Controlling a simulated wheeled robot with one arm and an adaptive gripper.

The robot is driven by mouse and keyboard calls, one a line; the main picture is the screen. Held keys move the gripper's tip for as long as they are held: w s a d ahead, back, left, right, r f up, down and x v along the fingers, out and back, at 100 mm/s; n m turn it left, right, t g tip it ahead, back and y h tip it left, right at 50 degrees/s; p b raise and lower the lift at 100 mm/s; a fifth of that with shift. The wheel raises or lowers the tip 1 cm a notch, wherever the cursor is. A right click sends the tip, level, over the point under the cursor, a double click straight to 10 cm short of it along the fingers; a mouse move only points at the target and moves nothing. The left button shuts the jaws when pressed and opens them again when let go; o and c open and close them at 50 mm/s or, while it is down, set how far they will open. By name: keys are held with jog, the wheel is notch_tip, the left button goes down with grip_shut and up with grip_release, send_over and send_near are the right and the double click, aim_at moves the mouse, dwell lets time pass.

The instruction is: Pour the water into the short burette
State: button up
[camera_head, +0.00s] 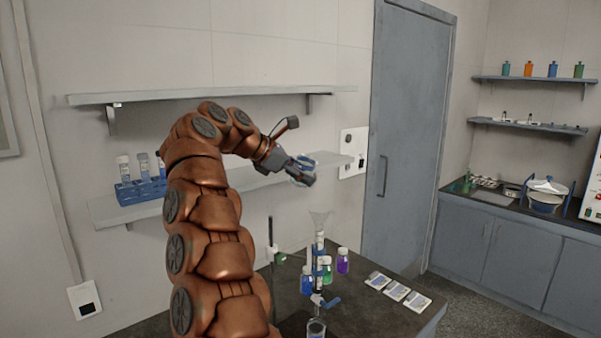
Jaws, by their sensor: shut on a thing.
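My arm reaches up and over to the right. My gripper (299,168) is in the air above the dark table, in front of the lower wall shelf. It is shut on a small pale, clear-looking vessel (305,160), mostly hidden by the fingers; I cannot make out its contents. Below and slightly right, a narrow upright burette (319,244) stands over the table with a clear funnel (320,220) at its top. A blue stopcock (328,302) is at its lower part, and a glass beaker (316,328) stands beneath. The vessel is apart from the funnel.
Bottles with blue (306,281), green (327,270) and purple (343,262) contents stand around the burette. A dark stand rod (271,240) rises to the left. Several cards (396,290) lie on the right. A blue rack (140,191) with tubes sits on the lower shelf (230,186).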

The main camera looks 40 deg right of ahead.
aim_at(301, 187)
jog(key=shift+f+t+y+b, duration=0.3)
jog(key=shift+f+t+b, duration=0.1)
jog(key=shift+f, duration=0.4)
jog(key=shift+f, duration=0.3)
jog(key=shift+w+a+f+m+t+b, duration=0.15)
jog(key=shift+f+m+t+b, duration=0.25)
jog(key=shift+f+b, duration=0.65)
jog(key=shift+w+f+m+t+y+b, duration=0.15)
jog(key=shift+m+t+y+b, duration=0.6)
jog(key=shift+t+b, duration=0.45)
jog(key=shift+r+m+t+y+b, duration=0.2)
jog(key=shift+m+t+y+b, duration=0.35)
jog(key=shift+t+b, duration=0.75)
jog(key=shift+f+m+t+y+b, duration=0.4)
jog(key=shift+m+t+b, duration=0.5)
jog(key=shift+b, duration=1.95)
jog(key=shift+s+r+t+b, duration=0.15)
jog(key=shift+s+t+b, duration=0.15)
jog(key=shift+t+b, duration=0.5)
